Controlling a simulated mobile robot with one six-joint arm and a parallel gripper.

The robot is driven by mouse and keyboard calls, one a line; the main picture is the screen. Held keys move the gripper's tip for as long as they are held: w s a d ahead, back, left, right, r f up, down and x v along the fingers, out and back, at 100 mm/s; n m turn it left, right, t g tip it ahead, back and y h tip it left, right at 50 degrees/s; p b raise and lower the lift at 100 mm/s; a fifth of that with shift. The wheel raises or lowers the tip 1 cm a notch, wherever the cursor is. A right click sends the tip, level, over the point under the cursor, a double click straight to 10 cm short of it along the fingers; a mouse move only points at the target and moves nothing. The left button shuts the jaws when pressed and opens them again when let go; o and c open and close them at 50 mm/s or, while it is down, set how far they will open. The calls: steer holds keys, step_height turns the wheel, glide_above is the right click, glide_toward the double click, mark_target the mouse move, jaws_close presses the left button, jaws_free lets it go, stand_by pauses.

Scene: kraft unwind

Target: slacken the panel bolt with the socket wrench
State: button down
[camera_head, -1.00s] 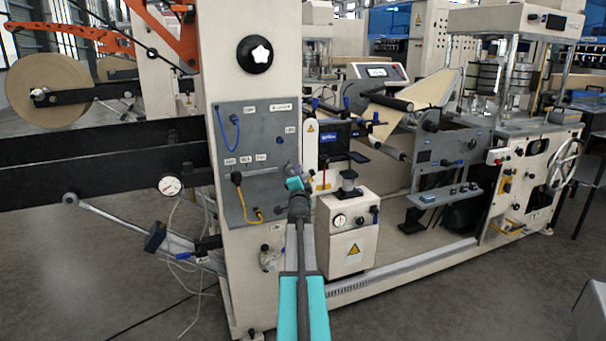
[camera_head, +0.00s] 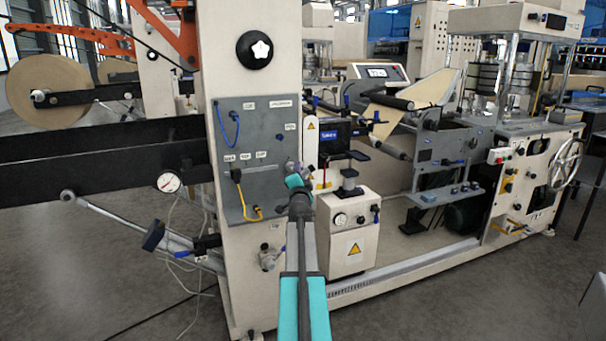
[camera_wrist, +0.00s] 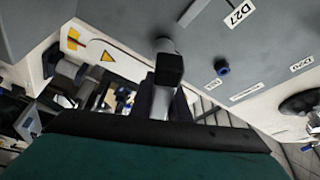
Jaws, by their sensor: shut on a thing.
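My gripper (camera_head: 294,172) is at the lower right edge of the grey panel (camera_head: 262,112), seen from behind past my arm. In the wrist view it is shut on the socket wrench (camera_wrist: 161,104), a grey metal tool with a dark square end facing the camera. The wrench's head lies close to the panel face (camera_wrist: 205,55). The panel bolt cannot be made out; the gripper and wrench cover that spot, so I cannot tell whether the socket sits on it.
A blue cable (camera_head: 237,132) and a yellow cable (camera_head: 241,195) hang on the panel to the left. A blue knob (camera_wrist: 222,67) stands out from the panel. A white box with a gauge (camera_head: 346,235) stands to the right. The floor at lower left is mostly clear.

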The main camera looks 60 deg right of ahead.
steer(key=shift+r+n+t, duration=0.15)
steer(key=shift+n+t, duration=0.15)
steer(key=shift+n, duration=0.8)
steer(key=shift+w+a+r+n+t, duration=0.1)
steer(key=shift+n+t, duration=0.5)
steer(key=shift+n, duration=0.5)
steer(key=shift+p, duration=0.3)
steer(key=shift+a+r+n+t, duration=0.15)
steer(key=shift+n+t, duration=0.65)
steer(key=shift+n, duration=0.7)
steer(key=n+t, duration=0.1)
steer(key=n, duration=0.1)
steer(key=shift+n+y+p, duration=0.35)
steer(key=shift+n+y, duration=0.05)
steer(key=shift+a+n, duration=0.1)
steer(key=shift+n, duration=0.2)
